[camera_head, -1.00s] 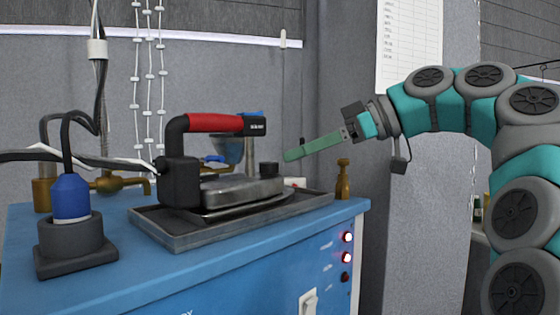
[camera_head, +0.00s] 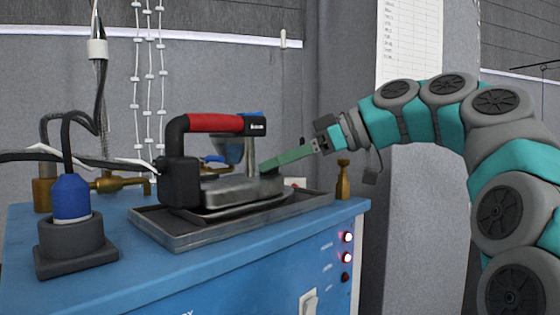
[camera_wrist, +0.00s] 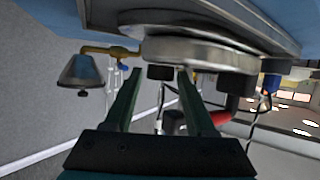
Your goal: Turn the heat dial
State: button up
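The iron (camera_head: 240,191) rests on a dark metal tray (camera_head: 180,238), with a red grip (camera_head: 213,123) on a black handle; it also shows upside down in the wrist view (camera_wrist: 205,52). The heat dial is a small black knob on the iron's top near its right end. In the head view the green fingers hide it. In the wrist view the dial (camera_wrist: 160,72) sits between the tips of the two fingers, with a gap at each side. My gripper (camera_head: 266,166) is open around it, reaching in from the right; its fingers also show in the wrist view (camera_wrist: 157,78).
A blue plug (camera_head: 70,197) and cables are at the left.

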grip_shut()
jog(key=shift+f+m+t+b, duration=0.1)
jog(key=shift+m+t+b, duration=0.2)
jog(key=shift+t+b, duration=0.15)
jog(key=shift+s+a+f+m+t+h+b, duration=0.15)
jog(key=shift+m+t+h+b, duration=0.15)
jog(key=shift+m+t+b, duration=0.2)
jog(key=shift+s+r+m+t+h+b, duration=0.15)
jog(key=shift+m+t+h+b, duration=0.15)
jog(key=shift+m+t+b, duration=0.15)
jog(key=m+t+h, duration=0.1)
jog(key=m+t+h+b, duration=0.1)
jog(key=m, duration=0.1)
jog(key=shift+s+a+t, duration=0.15)
jog(key=shift+s+t, duration=0.1)
jog(key=shift+t, duration=0.15)
jog(key=shift+a+r+m+t+h, duration=0.1)
jog(key=shift+m+t+h, duration=0.3)
jog(key=shift+m+h, duration=0.15)
jog(key=shift+a+r+m+t+h, duration=0.1)
jog(key=shift+m+t+h, duration=0.35)
jog(key=shift+m, duration=0.15)
jog(key=shift+o, duration=1.6)
grip_release()
jog(key=shift+f, duration=0.1)
